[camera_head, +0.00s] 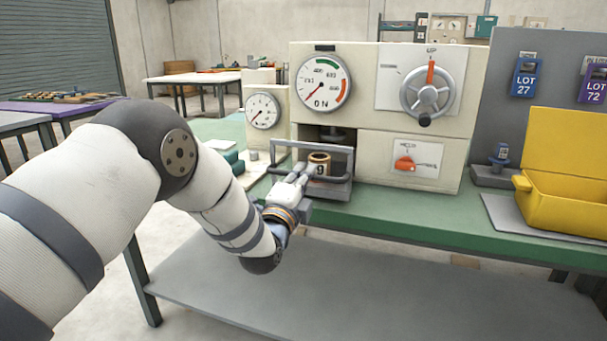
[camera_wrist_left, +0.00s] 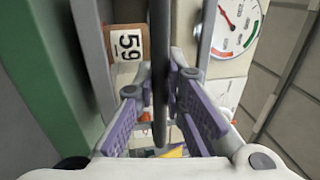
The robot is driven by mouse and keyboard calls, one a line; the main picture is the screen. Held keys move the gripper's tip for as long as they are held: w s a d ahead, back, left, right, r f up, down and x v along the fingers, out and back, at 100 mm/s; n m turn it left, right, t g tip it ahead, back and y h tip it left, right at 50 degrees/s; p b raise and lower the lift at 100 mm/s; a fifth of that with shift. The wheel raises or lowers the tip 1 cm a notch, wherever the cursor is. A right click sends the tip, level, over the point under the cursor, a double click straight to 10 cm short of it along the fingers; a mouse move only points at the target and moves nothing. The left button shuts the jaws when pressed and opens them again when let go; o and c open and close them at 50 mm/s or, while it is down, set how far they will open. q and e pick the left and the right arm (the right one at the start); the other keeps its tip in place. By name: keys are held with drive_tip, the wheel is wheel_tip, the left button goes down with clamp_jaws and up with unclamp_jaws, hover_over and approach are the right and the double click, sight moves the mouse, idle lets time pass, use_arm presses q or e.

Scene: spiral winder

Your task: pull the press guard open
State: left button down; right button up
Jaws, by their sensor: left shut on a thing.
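The press guard (camera_head: 350,168) is a grey metal frame at the front of the cream press (camera_head: 420,140), on the green bench. A brass-coloured cylinder (camera_head: 319,160) with a number label shows through the frame; in the left wrist view its label (camera_wrist_left: 128,45) reads 59. My left gripper (camera_head: 300,181) is at the front of the guard, shut on its dark handle bar. In the left wrist view the bar (camera_wrist_left: 160,75) runs between the purple finger pads (camera_wrist_left: 160,112). The gripper hides part of the guard's lower left. My right gripper is not in view.
A small gauge (camera_head: 263,111) stands left of the press. A handwheel (camera_head: 427,92) and an orange knob (camera_head: 405,164) are on its face. A yellow case (camera_head: 566,205) lies at the right. The bench front (camera_head: 400,212) between press and case is clear.

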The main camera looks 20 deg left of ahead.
use_arm(q)
drive_tip(key=shift+s, duration=0.15)
drive_tip(key=c, duration=1.7)
unclamp_jaws()
drive_tip(key=shift+o, duration=0.2)
drive_tip(key=s+f, duration=0.2)
drive_tip(key=s, duration=0.9)
drive_tip(key=shift+s+a, duration=0.2)
drive_tip(key=shift+s, duration=0.1)
drive_tip(key=shift+f, duration=0.1)
